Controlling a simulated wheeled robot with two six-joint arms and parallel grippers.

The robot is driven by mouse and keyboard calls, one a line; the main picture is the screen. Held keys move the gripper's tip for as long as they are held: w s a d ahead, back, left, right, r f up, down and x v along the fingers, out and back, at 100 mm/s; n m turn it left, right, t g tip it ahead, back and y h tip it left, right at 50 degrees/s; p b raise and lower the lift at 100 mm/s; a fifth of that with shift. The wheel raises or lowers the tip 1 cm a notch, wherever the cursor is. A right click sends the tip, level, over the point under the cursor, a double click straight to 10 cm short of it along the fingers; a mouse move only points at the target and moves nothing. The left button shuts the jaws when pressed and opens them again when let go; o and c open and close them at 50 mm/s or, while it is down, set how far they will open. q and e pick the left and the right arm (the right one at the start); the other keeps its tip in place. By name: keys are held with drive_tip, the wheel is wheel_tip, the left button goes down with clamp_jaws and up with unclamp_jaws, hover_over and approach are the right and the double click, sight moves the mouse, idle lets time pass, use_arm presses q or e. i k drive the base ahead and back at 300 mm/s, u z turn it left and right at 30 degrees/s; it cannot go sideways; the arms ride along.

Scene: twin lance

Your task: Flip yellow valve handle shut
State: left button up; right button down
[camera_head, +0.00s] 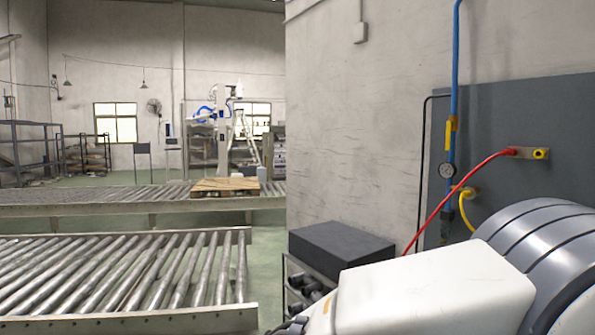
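The yellow valve handle (451,137) is on the blue pipe (455,50) at the right, in front of a dark grey wall panel. The handle is upright, in line with the pipe. A round pressure gauge (447,170) sits just below it. Neither of my grippers can be made out in the head view, and nothing is touching the handle. A large white and grey ribbed body, which looks like part of my arm, fills the lower right and hides what is behind it.
A red hose (455,194) runs from a yellow wall fitting (541,154) down behind the white body. A yellow hose (464,208) curves below the gauge. A dark box (340,247) sits on a rack at the wall. Roller conveyors (120,275) fill the left.

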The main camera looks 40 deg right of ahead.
sight(449, 124)
drive_tip(key=u, duration=0.05)
drive_tip(key=i, duration=1.6)
drive_tip(key=z, duration=0.8)
drive_tip(key=i, duration=0.8)
drive_tip(key=z, duration=1.4)
drive_tip(key=i, duration=0.55)
drive_tip(key=z, duration=0.45)
